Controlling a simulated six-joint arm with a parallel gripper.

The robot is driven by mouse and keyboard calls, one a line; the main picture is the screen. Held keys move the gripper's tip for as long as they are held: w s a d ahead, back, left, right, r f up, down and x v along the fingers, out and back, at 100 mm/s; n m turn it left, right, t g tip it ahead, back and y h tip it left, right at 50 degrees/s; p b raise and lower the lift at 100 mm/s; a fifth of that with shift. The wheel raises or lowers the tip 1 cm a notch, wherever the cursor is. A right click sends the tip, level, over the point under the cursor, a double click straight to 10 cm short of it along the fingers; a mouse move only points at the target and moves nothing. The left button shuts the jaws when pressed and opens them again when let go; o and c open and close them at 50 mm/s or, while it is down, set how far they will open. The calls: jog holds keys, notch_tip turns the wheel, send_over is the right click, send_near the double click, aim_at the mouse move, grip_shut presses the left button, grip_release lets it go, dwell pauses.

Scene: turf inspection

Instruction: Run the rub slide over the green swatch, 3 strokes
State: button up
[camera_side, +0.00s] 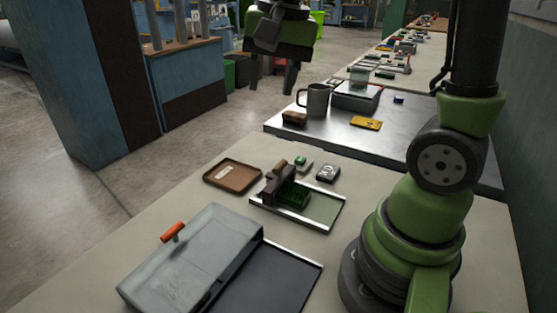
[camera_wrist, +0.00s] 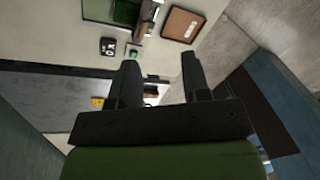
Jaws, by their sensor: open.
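My gripper (camera_side: 279,78) is open and empty, fingers down, high above and beyond the tray. Its two fingers are apart in the wrist view (camera_wrist: 160,78).
A brown tray (camera_side: 232,174) lies left of the tool. A small green-topped item (camera_side: 301,161) and a dark square item (camera_side: 328,173) sit behind. A mug (camera_side: 315,98) and yellow device (camera_side: 366,123) stand on the metal bench.

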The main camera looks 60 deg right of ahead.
aim_at(280, 164)
jog(key=w+d+f+m+g, duration=0.5)
jog(key=d+f, duration=0.3)
jog(key=f, duration=0.3)
jog(key=shift+m+t, duration=0.3)
jog(key=shift+m, duration=0.4)
jog(key=f, duration=0.3)
jog(key=s+f, duration=0.1)
jog(key=f, duration=0.5)
jog(key=shift+s+f, duration=0.3)
jog(key=shift+f, duration=0.05)
grip_shut()
